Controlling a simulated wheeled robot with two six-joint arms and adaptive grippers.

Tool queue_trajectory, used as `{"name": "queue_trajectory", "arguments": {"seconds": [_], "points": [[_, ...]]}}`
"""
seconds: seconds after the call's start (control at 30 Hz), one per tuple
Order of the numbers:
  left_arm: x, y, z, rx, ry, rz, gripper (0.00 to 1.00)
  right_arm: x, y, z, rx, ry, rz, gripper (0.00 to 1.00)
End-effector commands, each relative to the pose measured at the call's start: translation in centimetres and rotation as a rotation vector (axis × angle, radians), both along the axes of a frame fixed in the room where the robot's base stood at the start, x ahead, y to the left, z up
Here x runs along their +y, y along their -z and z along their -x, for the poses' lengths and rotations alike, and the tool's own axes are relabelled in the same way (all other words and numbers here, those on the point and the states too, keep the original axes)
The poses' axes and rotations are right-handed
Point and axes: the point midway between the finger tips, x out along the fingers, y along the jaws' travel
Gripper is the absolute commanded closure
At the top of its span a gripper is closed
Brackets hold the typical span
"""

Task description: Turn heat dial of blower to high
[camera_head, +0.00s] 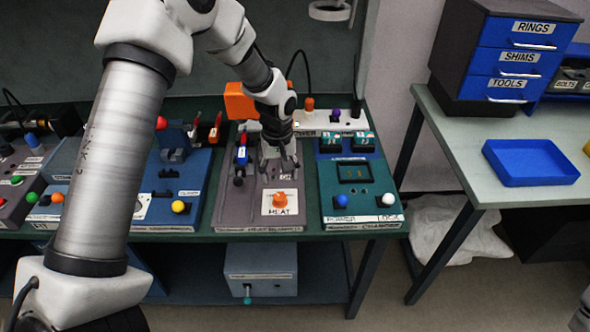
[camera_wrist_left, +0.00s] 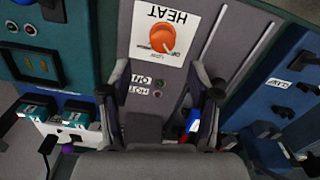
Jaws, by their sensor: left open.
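The heat dial is an orange knob (camera_head: 280,199) on a white plate (camera_head: 268,210) marked HEAT, at the front of the grey blower panel (camera_head: 228,211). In the left wrist view the dial (camera_wrist_left: 162,38) and its plate appear upside down, with small setting words around the knob. Its exact setting is too small to tell. My left gripper (camera_head: 278,167) points down over the panel behind the dial, apart from it. In the left wrist view its fingers (camera_wrist_left: 163,82) are spread with nothing between them, and the dial lies beyond the fingertips. My right gripper is not in view.
A blue-green unit with a small screen (camera_head: 355,173) and white and blue knobs stands right of the blower. A blue unit with a yellow knob (camera_head: 178,206) stands left. A red-and-blue item (camera_wrist_left: 192,122) is close to one finger. A blue tray (camera_head: 530,163) is on the right table.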

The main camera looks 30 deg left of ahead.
Motion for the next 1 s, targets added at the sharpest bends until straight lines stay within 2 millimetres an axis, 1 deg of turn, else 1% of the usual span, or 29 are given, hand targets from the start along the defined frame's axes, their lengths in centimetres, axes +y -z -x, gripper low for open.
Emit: {"name": "queue_trajectory", "arguments": {"seconds": [0.07, 0.17, 0.3, 0.4, 0.53, 0.73, 0.77, 0.8, 0.87, 0.9, 1.0], "points": [[0.2, 0.4, 0.0, 0.004, -0.006, -0.002, 0.38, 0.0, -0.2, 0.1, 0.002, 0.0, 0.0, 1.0], [0.1, 2.1, 0.0, 0.006, -0.005, -0.002, 0.38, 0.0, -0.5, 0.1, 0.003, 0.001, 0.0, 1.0], [0.1, 4.9, 0.1, 0.007, -0.004, -0.002, 0.38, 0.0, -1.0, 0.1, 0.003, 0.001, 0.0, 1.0], [0.1, 6.5, 0.1, 0.006, -0.004, -0.002, 0.38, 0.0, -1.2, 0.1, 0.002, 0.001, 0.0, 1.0], [0.1, 7.5, 0.0, 0.003, -0.003, -0.002, 0.38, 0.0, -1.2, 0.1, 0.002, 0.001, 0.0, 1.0], [0.1, 7.6, 0.0, 0.002, -0.002, -0.001, 0.38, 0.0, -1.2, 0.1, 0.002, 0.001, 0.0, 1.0], [0.1, 7.6, 0.0, 0.003, -0.002, -0.002, 0.49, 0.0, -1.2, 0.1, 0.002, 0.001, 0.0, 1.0], [0.1, 7.6, 0.0, 0.003, -0.002, -0.002, 0.63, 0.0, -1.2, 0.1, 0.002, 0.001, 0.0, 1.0], [0.1, 7.6, 0.0, 0.003, -0.002, -0.002, 0.84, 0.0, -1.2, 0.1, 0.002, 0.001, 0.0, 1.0], [0.0, 7.6, 0.1, 0.003, -0.002, -0.002, 0.98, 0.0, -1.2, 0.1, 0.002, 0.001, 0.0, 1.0], [0.1, 7.6, 0.1, 0.003, -0.002, -0.002, 0.98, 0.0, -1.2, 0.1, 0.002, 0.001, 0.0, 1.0]]}}
